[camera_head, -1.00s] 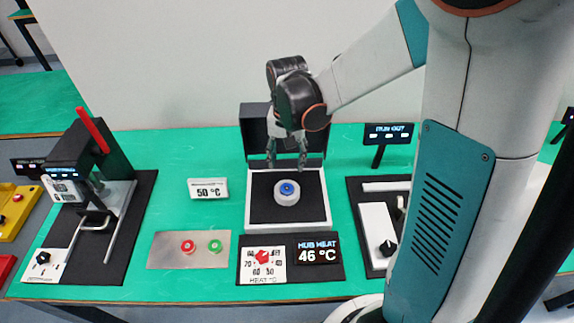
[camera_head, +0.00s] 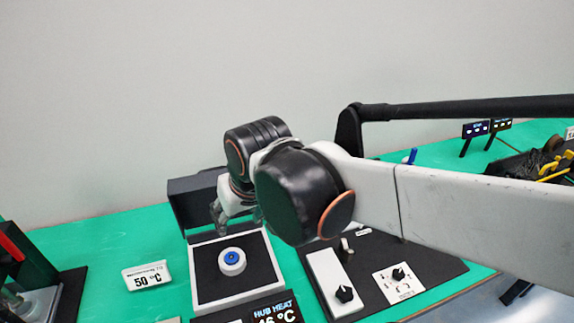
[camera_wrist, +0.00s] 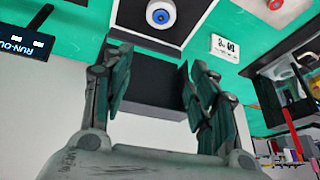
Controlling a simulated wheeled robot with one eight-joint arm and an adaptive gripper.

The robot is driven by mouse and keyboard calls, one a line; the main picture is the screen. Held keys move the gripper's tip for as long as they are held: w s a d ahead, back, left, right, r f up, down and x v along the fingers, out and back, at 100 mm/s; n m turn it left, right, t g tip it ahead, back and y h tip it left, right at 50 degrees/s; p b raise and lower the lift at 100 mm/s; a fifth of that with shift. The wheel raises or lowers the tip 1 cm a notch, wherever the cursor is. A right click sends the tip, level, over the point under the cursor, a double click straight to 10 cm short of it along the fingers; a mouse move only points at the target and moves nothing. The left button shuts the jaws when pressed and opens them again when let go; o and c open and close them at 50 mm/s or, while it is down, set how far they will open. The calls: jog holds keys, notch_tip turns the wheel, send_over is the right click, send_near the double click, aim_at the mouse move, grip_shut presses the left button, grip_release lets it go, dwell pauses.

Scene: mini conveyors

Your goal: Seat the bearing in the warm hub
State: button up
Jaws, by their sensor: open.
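The hub (camera_head: 232,262) is a white ring with a blue centre, sitting on the dark pad of a white-rimmed heating tray (camera_head: 204,303). It also shows at the top of the wrist view (camera_wrist: 161,30). I cannot tell whether the blue part is the bearing, and no separate bearing can be made out. My gripper (camera_head: 222,217) is above and behind the hub, near the tray's dark back box (camera_head: 187,198). In the wrist view its fingers (camera_wrist: 160,88) are apart and empty, with the dark box beyond them.
A "50 °C" sign (camera_head: 147,277) stands left of the tray. The hub heat display (camera_head: 272,312) at the front is partly cut off. A dark board with a white block and knob (camera_head: 344,294) lies to the right. A wall rises behind the green table.

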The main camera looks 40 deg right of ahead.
jog(key=s+t, duration=0.1)
jog(key=s, duration=0.1)
jog(key=s+r+n+t, duration=0.1)
jog(key=s, duration=0.1)
jog(key=shift+s+r+n, duration=0.1)
jog(key=shift+s+n, duration=0.05)
jog(key=shift+n, duration=0.15)
notch_tip(320, 180, down, 6)
jog(key=b, duration=0.6)
jog(key=shift+c, duration=0.3)
dwell(0.4)
